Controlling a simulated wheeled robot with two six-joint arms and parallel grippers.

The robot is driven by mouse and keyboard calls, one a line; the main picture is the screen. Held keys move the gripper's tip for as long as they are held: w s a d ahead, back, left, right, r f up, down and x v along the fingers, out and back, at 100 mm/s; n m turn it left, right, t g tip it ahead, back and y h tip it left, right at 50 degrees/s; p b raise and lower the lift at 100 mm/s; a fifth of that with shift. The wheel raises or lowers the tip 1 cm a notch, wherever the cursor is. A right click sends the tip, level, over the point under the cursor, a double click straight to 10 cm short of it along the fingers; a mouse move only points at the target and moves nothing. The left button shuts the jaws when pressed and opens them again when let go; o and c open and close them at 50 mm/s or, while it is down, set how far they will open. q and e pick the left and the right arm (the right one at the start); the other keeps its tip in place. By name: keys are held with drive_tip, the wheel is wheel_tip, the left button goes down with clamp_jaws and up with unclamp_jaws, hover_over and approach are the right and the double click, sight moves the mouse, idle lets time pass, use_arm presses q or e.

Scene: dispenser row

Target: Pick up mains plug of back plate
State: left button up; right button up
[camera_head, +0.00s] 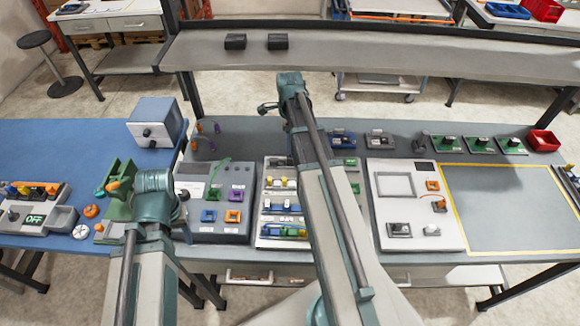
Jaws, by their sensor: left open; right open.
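Small plates lie along the back of the grey table: a blue one (342,139), a grey one (380,140) and several green ones (447,142). Each bears small dark or pale parts. A dark upright part (421,143) stands left of the green plates. I cannot tell which part is the mains plug. My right gripper (266,107) is open and appears empty, above the table's back edge, left of these plates. My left gripper (183,194) is open but mostly hidden by its wrist, near the left grey panel (240,233).
A white panel (403,165) and a yellow-framed empty area (510,205) fill the right side. A red bin (543,140) stands at the back right. A shelf (350,55) with two black blocks runs behind. My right arm hides part of the middle rack (259,225).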

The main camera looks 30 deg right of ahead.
sight(290, 157)
wheel_tip(290, 157, down, 4)
drive_tip(key=b, duration=0.3)
drive_tip(key=shift+f, duration=0.15)
use_arm(q)
wheel_tip(290, 157, down, 4)
drive_tip(key=shift+f, duration=0.15)
use_arm(e)
drive_tip(key=f+b, duration=0.5)
drive_tip(key=shift+w+d+f, duration=0.1)
drive_tip(key=shift+w+d, duration=0.2)
use_arm(q)
wheel_tip(290, 157, down, 5)
use_arm(e)
clamp_jaws()
